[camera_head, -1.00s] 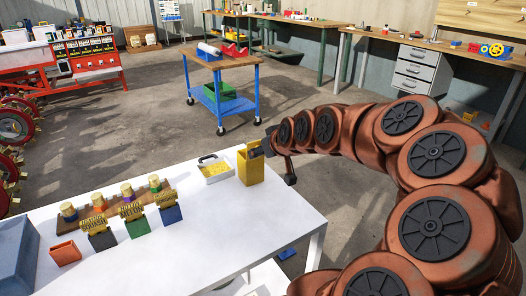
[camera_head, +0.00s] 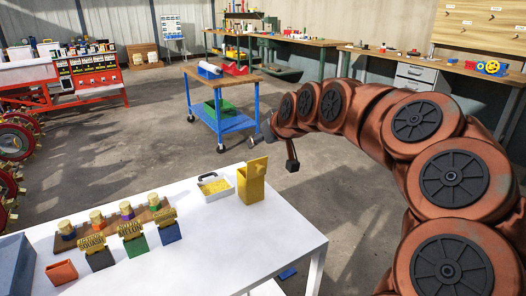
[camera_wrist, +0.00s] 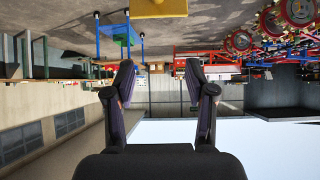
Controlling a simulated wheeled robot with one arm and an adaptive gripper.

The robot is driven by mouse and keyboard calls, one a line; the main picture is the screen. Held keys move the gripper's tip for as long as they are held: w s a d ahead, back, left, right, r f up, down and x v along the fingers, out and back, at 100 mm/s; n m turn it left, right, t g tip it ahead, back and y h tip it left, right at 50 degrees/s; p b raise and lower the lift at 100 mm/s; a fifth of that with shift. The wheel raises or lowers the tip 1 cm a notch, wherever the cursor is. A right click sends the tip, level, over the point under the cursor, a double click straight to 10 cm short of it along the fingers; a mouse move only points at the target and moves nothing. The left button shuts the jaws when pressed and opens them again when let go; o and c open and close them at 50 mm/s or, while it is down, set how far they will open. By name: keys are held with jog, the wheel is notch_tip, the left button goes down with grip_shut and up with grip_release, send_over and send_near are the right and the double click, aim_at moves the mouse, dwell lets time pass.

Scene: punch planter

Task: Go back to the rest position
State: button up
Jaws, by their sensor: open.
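My gripper (camera_head: 284,150) hangs in the air to the right of the white table (camera_head: 225,225) in the head view. In the wrist view, which looks upside down, its two dark fingers (camera_wrist: 160,82) stand wide apart with nothing between them. A tall yellow container (camera_head: 251,184) with a raised flap stands at the table's far right corner, left of my gripper and apart from it. A yellow shape at the top of the wrist view (camera_wrist: 158,8) looks like part of that container.
A white tray with yellow contents (camera_head: 214,186) stands beside the yellow container. Several coloured boxes with yellow labels (camera_head: 132,240) stand at the table's left, near an orange bin (camera_head: 62,272). A blue cart (camera_head: 222,115) stands behind. Floor right of the table is open.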

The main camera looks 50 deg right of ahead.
jog(key=shift+r, duration=0.35)
dwell(0.4)
jog(key=s+a+f+n+g+y, duration=0.15)
jog(key=a+f, duration=0.25)
jog(key=a, duration=0.4)
jog(key=a+f+n+g+y, duration=0.15)
jog(key=a+f, duration=0.25)
jog(key=a, duration=0.4)
jog(key=s+a+f+g+y, duration=0.15)
jog(key=a+f, duration=0.25)
jog(key=a, duration=0.5)
jog(key=s+a+f+n+g+h, duration=0.1)
jog(key=s+a+f+g, duration=0.35)
jog(key=s, duration=0.45)
jog(key=s+a+f+g, duration=0.3)
jog(key=s+a, duration=0.3)
jog(key=s, duration=0.3)
jog(key=s+p+v, duration=0.2)
jog(key=p+v, duration=1)
jog(key=s+r+p+v, duration=0.1)
jog(key=s+p+v, duration=0.2)
jog(key=p+v, duration=0.8)
jog(key=shift+s+a+r+t+p, duration=0.3)
jog(key=shift+r+p, duration=0.1)
jog(key=shift+r, duration=0.35)
